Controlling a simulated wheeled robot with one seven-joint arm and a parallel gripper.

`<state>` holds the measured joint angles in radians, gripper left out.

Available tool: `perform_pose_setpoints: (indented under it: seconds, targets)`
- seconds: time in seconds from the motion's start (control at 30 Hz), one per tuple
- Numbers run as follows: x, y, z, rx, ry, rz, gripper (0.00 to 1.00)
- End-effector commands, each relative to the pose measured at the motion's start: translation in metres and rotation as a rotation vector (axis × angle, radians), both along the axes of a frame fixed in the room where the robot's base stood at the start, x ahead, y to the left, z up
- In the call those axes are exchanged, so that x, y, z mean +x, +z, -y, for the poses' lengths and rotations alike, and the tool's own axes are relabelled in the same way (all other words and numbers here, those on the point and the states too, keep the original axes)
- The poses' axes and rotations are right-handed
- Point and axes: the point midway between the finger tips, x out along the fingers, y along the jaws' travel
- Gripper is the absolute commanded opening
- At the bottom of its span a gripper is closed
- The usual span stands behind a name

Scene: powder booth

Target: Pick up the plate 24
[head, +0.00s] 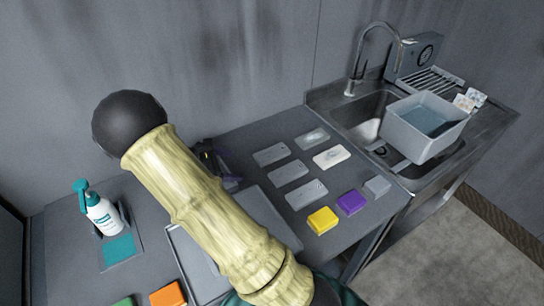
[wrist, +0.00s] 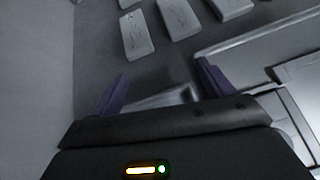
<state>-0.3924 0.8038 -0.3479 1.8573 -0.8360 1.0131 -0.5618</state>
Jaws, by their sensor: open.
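Several grey plates lie flat on the grey worktop right of my arm in the head view, among them a near one (head: 306,193), a middle one (head: 289,171) and a far left one (head: 271,154). Their markings are too small to read, so I cannot tell which is plate 24. My gripper (wrist: 161,87) is open, its two purple fingers apart. In the wrist view a pale-edged flat piece shows between the fingers, partly hidden by my gripper; I cannot tell what it is. Plates (wrist: 137,36) lie beyond the fingertips. In the head view my arm partly hides my gripper.
A tray (head: 262,209) lies partly under my arm. Yellow (head: 322,220), purple (head: 351,202) and grey (head: 377,187) blocks sit by the front edge. A sink holds a grey tub (head: 424,130) at right. A spray bottle (head: 103,215) stands left. The wall is close behind.

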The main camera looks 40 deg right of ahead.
Motion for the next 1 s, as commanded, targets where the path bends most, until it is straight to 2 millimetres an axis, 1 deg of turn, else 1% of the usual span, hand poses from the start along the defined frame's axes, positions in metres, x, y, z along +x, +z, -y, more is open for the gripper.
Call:
perform_pose_setpoints:
  seconds: [0.03, 0.1, 0.2, 0.5, 0.6, 0.67, 0.77, 1.0]
  targets:
    - [0.012, -0.004, 0.0, -0.065, 0.05, -0.042, 0.8]
    - [0.025, -0.002, 0.001, -0.134, 0.101, -0.085, 0.8]
    - [0.034, 0.0, 0.002, -0.188, 0.137, -0.117, 0.8]
    - [0.035, 0.001, 0.002, -0.196, 0.142, -0.122, 0.8]
    - [0.034, 0.0, 0.005, -0.196, 0.141, -0.122, 0.8]
    - [0.034, -0.002, 0.011, -0.196, 0.14, -0.123, 0.8]
    - [0.033, -0.007, 0.024, -0.195, 0.138, -0.123, 0.8]
    - [0.03, -0.022, 0.065, -0.195, 0.135, -0.124, 0.8]
